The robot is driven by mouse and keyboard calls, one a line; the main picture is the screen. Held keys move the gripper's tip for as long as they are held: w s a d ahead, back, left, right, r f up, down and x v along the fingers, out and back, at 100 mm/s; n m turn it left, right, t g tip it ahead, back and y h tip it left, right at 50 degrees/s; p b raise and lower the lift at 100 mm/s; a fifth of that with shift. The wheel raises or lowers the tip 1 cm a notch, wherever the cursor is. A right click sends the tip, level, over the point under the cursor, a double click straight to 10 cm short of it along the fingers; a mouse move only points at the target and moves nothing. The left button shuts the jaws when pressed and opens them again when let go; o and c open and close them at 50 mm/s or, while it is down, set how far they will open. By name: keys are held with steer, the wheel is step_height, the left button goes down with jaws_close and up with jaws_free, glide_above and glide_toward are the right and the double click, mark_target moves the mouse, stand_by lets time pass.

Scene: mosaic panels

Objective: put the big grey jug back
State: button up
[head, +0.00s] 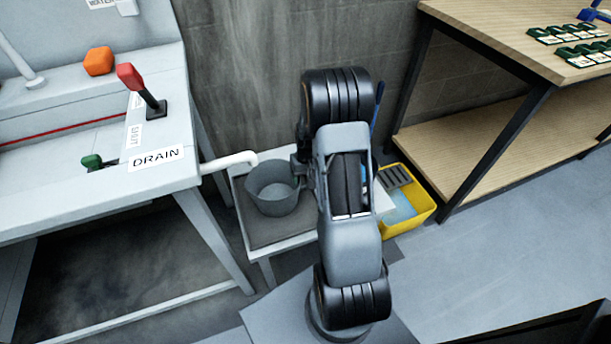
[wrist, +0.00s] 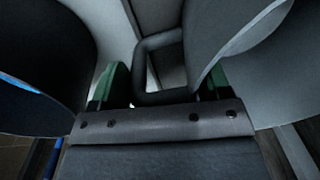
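The big grey jug (head: 272,190) stands upright and open-topped on the dark mat (head: 262,229) of a small white stand, under the white drain spout (head: 229,162). My gripper (head: 299,168) is at the jug's right side, mostly hidden behind my arm in the head view. In the wrist view, the jug's grey body (wrist: 235,45) fills the upper right. Its squared handle (wrist: 143,68) reaches between the two green-padded fingers of my gripper (wrist: 165,82). The fingers stand apart, the left one close to the handle. Whether either finger touches it is unclear.
A panel marked DRAIN (head: 157,158), with a red-topped lever (head: 130,77) and a green lever (head: 91,161), is left of the stand. A yellow bucket (head: 421,207) is right of my arm. A wooden shelf (head: 490,135) stands further right. Floor at lower right is clear.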

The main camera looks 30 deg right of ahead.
steer(key=o, duration=0.4)
steer(key=shift+o, duration=0.2)
steer(key=r+p, duration=0.2)
steer(key=r, duration=0.4)
steer(key=r+p, duration=0.1)
steer(key=r, duration=0.5)
steer(key=shift+s+d+p, duration=0.1)
steer(key=shift+d+p, duration=0.1)
steer(key=shift+p, duration=0.15)
steer(key=s+a+r+n+t, duration=0.2)
steer(key=s+a+r, duration=1)
steer(key=s+a, duration=0.2)
steer(key=shift+a+r+n+t+h, duration=0.4)
steer(key=shift+a, duration=0.5)
